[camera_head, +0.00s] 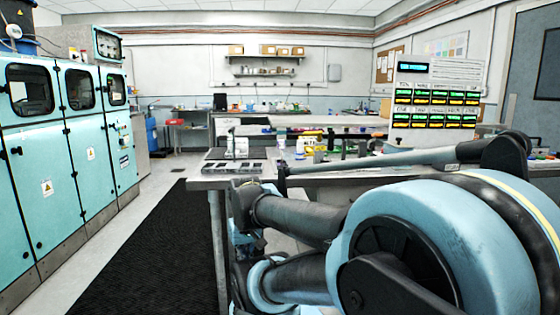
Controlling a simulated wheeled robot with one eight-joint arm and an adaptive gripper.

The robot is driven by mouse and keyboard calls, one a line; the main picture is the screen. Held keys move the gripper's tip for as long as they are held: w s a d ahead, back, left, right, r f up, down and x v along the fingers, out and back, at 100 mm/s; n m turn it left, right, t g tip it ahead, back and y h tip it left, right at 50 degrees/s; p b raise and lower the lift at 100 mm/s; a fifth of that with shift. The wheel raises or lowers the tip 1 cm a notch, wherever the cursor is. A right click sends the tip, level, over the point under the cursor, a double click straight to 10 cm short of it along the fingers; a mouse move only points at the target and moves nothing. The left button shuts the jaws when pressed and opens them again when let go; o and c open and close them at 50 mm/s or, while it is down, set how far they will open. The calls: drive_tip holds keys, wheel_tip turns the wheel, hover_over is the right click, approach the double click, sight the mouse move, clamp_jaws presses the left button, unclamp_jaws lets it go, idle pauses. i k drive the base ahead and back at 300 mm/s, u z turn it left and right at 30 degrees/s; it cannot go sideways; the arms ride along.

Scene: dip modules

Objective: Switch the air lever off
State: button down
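I cannot make out an air lever in this view. A tall teal machine (85,155) with dark windows and warning labels stands along the left. A small control box (108,45) with gauges or switches sits on its top, and a small panel (119,128) is on its far door; their details are too small to read. A workbench (240,180) with small equipment on it stands in the middle and runs right behind my arm. My blue and dark grey arm fills the lower right. My gripper does not show.
A black mat (150,250) covers the floor between the teal machine and the workbench, and that aisle is clear. A white board of green displays (435,100) stands at the right. Shelves (265,72) and further benches are at the back wall. A dark door (532,90) is far right.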

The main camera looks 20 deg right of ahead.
sight(313, 133)
drive_tip(key=k, duration=1.25)
drive_tip(key=z, duration=0.75)
drive_tip(key=i, duration=1.3)
drive_tip(key=u, duration=0.15)
